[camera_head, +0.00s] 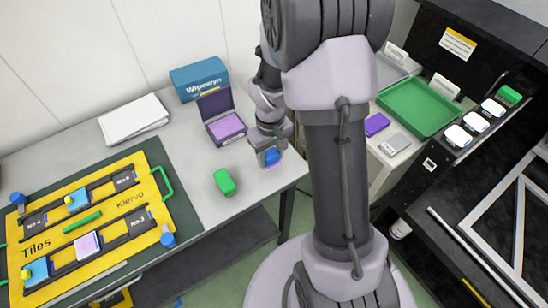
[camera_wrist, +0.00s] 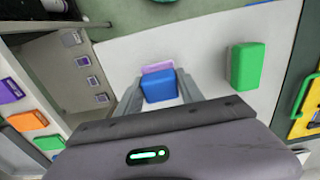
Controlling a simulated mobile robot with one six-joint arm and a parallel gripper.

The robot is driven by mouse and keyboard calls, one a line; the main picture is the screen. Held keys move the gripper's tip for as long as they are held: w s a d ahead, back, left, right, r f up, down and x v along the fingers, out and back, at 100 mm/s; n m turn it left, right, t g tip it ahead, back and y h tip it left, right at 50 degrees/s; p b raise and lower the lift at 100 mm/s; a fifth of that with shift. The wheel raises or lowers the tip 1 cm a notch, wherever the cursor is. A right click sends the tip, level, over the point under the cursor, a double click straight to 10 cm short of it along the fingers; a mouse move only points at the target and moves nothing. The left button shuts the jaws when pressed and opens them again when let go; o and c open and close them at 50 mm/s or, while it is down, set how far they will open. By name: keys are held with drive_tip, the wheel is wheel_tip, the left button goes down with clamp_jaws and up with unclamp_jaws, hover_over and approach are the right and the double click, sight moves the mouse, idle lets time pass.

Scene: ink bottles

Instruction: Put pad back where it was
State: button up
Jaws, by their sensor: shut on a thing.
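My gripper (camera_head: 268,151) is low over the grey table near its right edge. Its fingers (camera_wrist: 160,92) are shut on a blue block (camera_wrist: 159,88), which also shows in the head view (camera_head: 272,157). A pale purple piece (camera_wrist: 157,67) shows just beyond the block in the wrist view; I cannot tell whether the two are joined. An open dark purple case with a lilac pad (camera_head: 226,127) stands on the table, left of and behind my gripper. A green block (camera_head: 224,181) lies left of my gripper, apart from it, and shows in the wrist view (camera_wrist: 247,66).
A yellow tile board (camera_head: 140,235) with a green handle fills the table's left side. A blue box (camera_head: 199,79) and white paper stack (camera_head: 134,118) stand at the back. A green tray (camera_head: 416,106) is on the right-hand surface. Bare table lies around the green block.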

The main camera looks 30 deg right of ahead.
sight(272, 157)
drive_tip(key=shift+w+d+f, duration=0.1)
drive_tip(key=shift+w+d, duration=0.65)
drive_tip(key=shift+w, duration=0.1)
wheel_tip(272, 157, down, 4)
drive_tip(key=shift+w+d+r+b, duration=0.1)
drive_tip(key=shift+w+d+b, duration=0.05)
drive_tip(key=shift+b, duration=1)
drive_tip(key=shift+r, duration=0.15)
drive_tip(key=o, duration=1.3)
